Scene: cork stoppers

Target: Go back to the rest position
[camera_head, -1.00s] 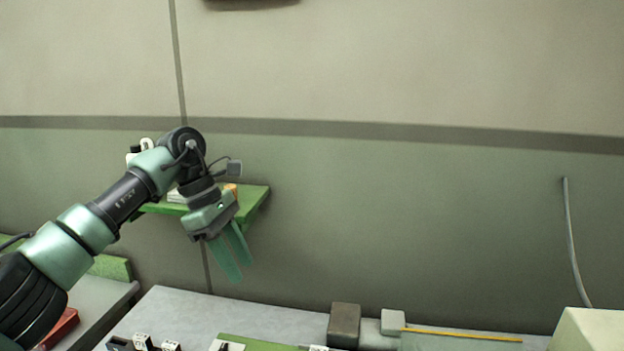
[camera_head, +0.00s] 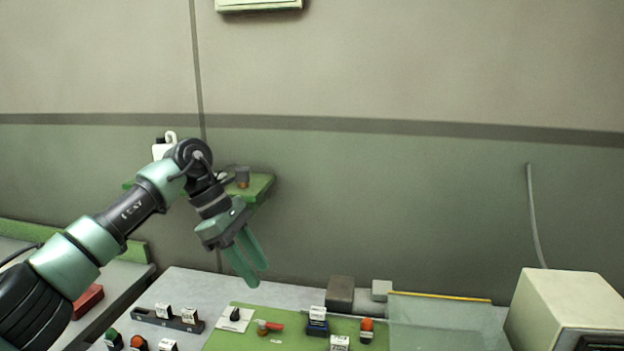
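My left gripper (camera_head: 246,266) hangs in the air in front of the wall, its two green fingers pointing down. The fingers are a little apart with nothing seen between them, above the back of the table (camera_head: 200,283). My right gripper is out of view. On the green mat (camera_head: 282,340) stand several small labelled pieces, among them a blue one (camera_head: 317,322) and one with an orange top (camera_head: 366,330). I cannot tell from here which of them are cork stoppers.
A green shelf (camera_head: 262,187) is on the wall behind my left wrist. A dark rack (camera_head: 169,318) lies at the left. A dark block (camera_head: 340,293), a clear panel (camera_head: 435,322) and a beige box (camera_head: 565,300) stand at the back and right. A red box (camera_head: 88,301) is far left.

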